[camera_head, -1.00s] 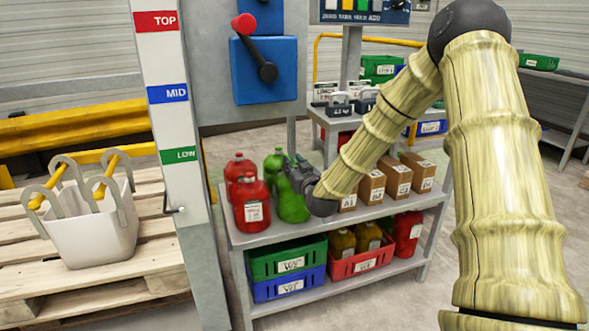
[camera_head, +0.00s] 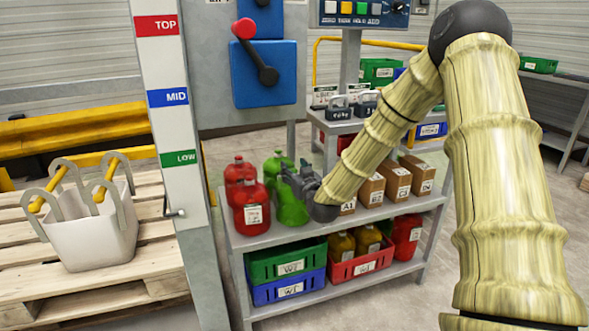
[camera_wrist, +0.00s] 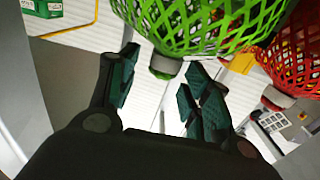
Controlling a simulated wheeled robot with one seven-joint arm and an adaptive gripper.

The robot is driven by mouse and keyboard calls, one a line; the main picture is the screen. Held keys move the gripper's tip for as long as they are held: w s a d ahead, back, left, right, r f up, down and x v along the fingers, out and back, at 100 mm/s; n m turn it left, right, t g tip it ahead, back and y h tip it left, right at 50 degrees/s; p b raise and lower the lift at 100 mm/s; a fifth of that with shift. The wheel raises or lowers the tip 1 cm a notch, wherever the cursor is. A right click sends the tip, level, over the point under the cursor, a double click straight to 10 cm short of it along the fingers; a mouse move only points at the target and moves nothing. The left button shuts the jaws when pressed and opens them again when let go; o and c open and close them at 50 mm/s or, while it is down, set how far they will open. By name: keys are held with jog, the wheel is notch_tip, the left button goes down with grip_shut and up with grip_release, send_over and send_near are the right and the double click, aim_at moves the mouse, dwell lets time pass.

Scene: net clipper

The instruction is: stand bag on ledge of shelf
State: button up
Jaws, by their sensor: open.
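A green net bag (camera_head: 291,207) stands on the upper deck of the grey shelf (camera_head: 330,223), its upper part partly hidden by my gripper. In the wrist view its green mesh (camera_wrist: 200,22) and grey-green neck (camera_wrist: 165,66) show between and just beyond the fingers. My gripper (camera_head: 290,176) is at the bag's neck, coming from the right. It is open in the wrist view (camera_wrist: 160,82), with a finger on each side of the neck. I cannot tell whether a finger touches it. A second green bag (camera_head: 275,163) stands just behind.
Red net bags (camera_head: 252,210) stand close on the left. Brown boxes (camera_head: 397,184) stand right on the same deck.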

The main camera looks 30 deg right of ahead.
jog(key=p+v, duration=0.2)
jog(key=v, duration=0.9)
jog(key=s+a+f+n+g+y, duration=0.1)
jog(key=s+a+f+g, duration=0.3)
jog(key=f, duration=0.6)
jog(key=s+a+f+g+y, duration=0.1)
jog(key=s+a+f+g, duration=0.1)
jog(key=s+a+f, duration=0.6)
jog(key=s+a+f+n+g+y, duration=0.1)
jog(key=s+a+f+g+y, duration=0.2)
jog(key=f, duration=0.9)
jog(key=s+a+f+g, duration=0.3)
jog(key=s+f, duration=0.1)
jog(key=s, duration=0.4)
jog(key=s+a+f+g, duration=0.2)
jog(key=s+f, duration=0.3)
jog(key=s, duration=0.4)
jog(key=s+a+f+g, duration=0.3)
jog(key=s+a+f, duration=0.1)
jog(key=s, duration=0.4)
jog(key=shift+s+a+f+g+h, duration=0.3)
jog(key=shift+s+a+f+h, duration=0.1)
jog(key=shift+f, duration=0.25)
jog(key=shift+r, duration=0.1)
